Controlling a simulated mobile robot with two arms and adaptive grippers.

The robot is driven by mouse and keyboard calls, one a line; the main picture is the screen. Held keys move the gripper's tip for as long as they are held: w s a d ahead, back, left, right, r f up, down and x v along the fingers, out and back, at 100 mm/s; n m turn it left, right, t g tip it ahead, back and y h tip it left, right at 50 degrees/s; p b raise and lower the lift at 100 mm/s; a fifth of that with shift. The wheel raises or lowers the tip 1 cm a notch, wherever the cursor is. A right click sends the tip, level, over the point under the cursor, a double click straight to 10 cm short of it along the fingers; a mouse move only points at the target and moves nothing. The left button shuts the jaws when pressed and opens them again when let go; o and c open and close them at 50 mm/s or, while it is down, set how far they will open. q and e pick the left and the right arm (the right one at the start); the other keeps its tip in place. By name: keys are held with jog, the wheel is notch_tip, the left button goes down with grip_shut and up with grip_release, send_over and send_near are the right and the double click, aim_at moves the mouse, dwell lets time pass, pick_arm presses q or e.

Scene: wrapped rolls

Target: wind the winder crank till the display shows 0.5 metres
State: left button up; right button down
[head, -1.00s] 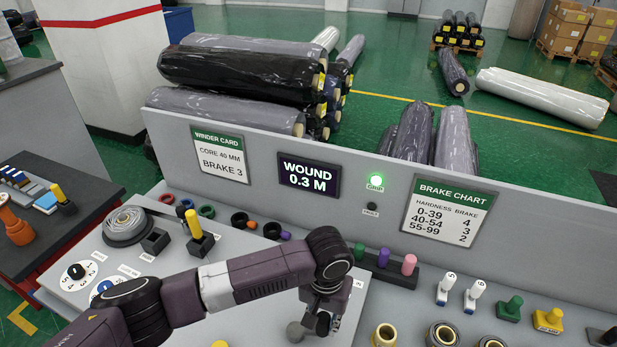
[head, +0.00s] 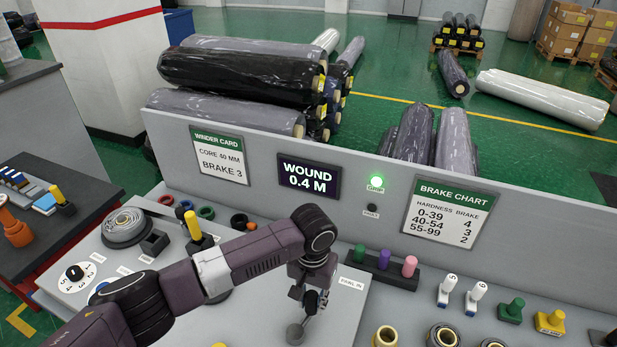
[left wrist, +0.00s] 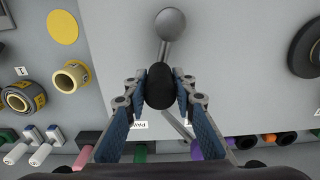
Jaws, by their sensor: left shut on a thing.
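The display (head: 309,178) on the grey back panel reads WOUND 0.4 M. My left gripper (head: 312,300) is over the crank at the front of the bench in the head view. In the left wrist view my left gripper (left wrist: 160,100) has its blue-padded fingers on either side of the crank's black knob (left wrist: 160,86), shut on it. The crank's metal arm runs from the knob to a round grey hub (left wrist: 170,24); the hub also shows in the head view (head: 295,333). The knob is mostly hidden by the gripper in the head view. My right gripper is out of view.
A green lamp (head: 376,181) glows beside the display. A winder card (head: 219,164) reads BRAKE 3. A rack with coloured plugs (head: 385,268) stands right of my gripper. Brass and dark rings (head: 443,335) and several handled stamps lie further right.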

pick_arm(q)
jog(key=shift+w+a+p, duration=0.2)
jog(key=shift+w+a, duration=0.1)
jog(key=shift+a, duration=0.35)
jog(key=shift+w+a+p, duration=0.2)
jog(key=shift+w+a, duration=0.05)
jog(key=shift+a, duration=0.35)
jog(key=shift+a+p, duration=0.4)
jog(key=shift+a, duration=0.9)
jog(key=o, duration=1.8)
jog(key=shift+w+d, duration=0.1)
jog(key=shift+r, duration=5.05)
